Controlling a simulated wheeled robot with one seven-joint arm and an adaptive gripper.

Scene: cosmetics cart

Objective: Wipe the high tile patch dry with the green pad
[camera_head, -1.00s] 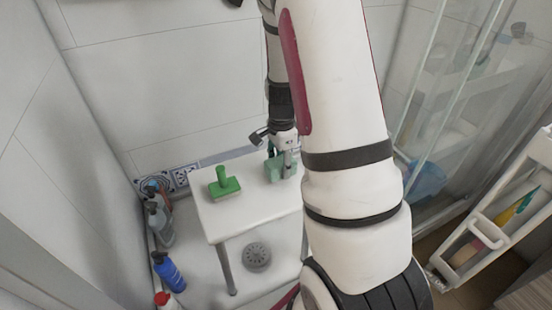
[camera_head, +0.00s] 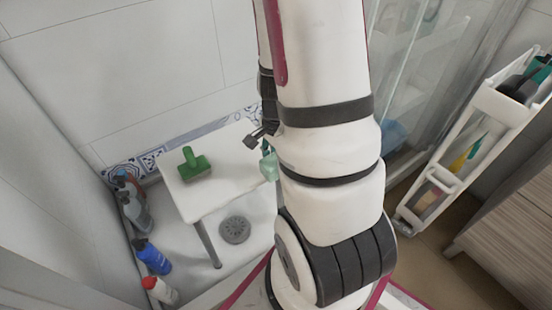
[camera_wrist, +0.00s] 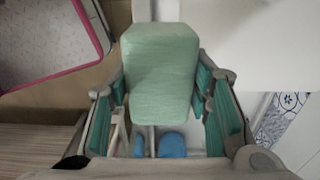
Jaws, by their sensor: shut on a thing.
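My gripper (camera_wrist: 160,88) is shut on a pale green pad (camera_wrist: 160,65), which sits between the teal finger linings in the wrist view. In the head view the pad (camera_head: 269,166) hangs by the right edge of a white stool (camera_head: 222,170), partly hidden behind my arm. The pad looks clear of the stool top. The white tiled wall (camera_head: 140,70) rises behind the stool. I cannot make out a distinct wet patch on it.
A darker green handled block (camera_head: 196,164) stands on the stool. Several bottles, including a blue one (camera_head: 152,257), line the left wall. A grey drain (camera_head: 235,230) is below. A glass screen (camera_head: 425,75) and white rack (camera_head: 470,135) stand at right.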

